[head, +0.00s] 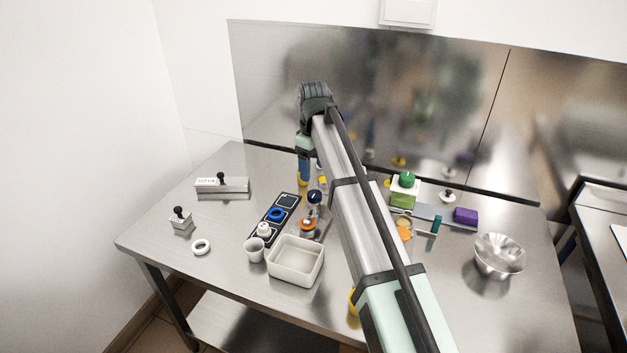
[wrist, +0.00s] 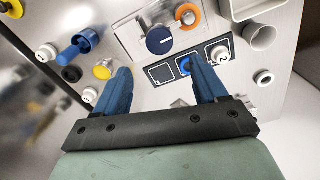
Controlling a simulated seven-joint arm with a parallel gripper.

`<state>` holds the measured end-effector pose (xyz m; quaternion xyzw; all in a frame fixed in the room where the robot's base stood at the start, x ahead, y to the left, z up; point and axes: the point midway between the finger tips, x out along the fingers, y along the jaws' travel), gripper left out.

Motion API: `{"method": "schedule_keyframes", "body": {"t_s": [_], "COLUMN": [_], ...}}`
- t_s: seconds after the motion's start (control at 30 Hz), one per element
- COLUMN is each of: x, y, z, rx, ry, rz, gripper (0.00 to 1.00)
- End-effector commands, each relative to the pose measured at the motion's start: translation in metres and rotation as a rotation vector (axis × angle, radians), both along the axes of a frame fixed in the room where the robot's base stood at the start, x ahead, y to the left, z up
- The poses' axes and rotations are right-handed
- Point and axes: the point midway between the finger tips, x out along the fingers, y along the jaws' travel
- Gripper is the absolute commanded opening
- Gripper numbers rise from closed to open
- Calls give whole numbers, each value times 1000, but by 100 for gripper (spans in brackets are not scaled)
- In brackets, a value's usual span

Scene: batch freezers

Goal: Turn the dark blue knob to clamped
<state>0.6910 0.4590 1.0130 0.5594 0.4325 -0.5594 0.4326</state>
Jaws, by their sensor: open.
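The dark blue knob (wrist: 160,40) sits on a metal plate, with a short white pointer mark on its top. In the head view the knob (head: 314,197) stands left of my arm, just behind an orange ring-shaped part (head: 308,226). My gripper (wrist: 161,76) has two blue fingers spread apart with nothing between them. In the wrist view the knob lies beyond the fingertips, between their lines and not touched. In the head view the gripper (head: 304,168) is above and behind the knob, partly hidden by the arm. I cannot read any clamped marking.
A black panel (head: 259,234) with a blue ring (head: 276,214) and a white numbered piece (head: 264,229) lies left of the knob. A white tray (head: 295,262) and a cup (head: 254,250) stand in front. A blue plunger-like part (wrist: 77,48) and yellow knob (wrist: 103,71) are near the fingers.

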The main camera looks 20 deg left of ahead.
Motion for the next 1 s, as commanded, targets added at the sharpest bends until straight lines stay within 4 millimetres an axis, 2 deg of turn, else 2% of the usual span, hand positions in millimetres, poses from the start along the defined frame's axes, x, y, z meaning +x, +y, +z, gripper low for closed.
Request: {"method": "schedule_keyframes", "body": {"t_s": [0.1, 0.33, 0.53, 1.0], "x": [1, 1, 0, -1], "y": [1, 0, 0, 3], "z": [22, 46, 51, 49], "rx": [1, 1, 0, 4], "ry": [-1, 0, 0, -1], "rz": [0, 0, 0, 5], "gripper": [72, 72, 72, 72]}}
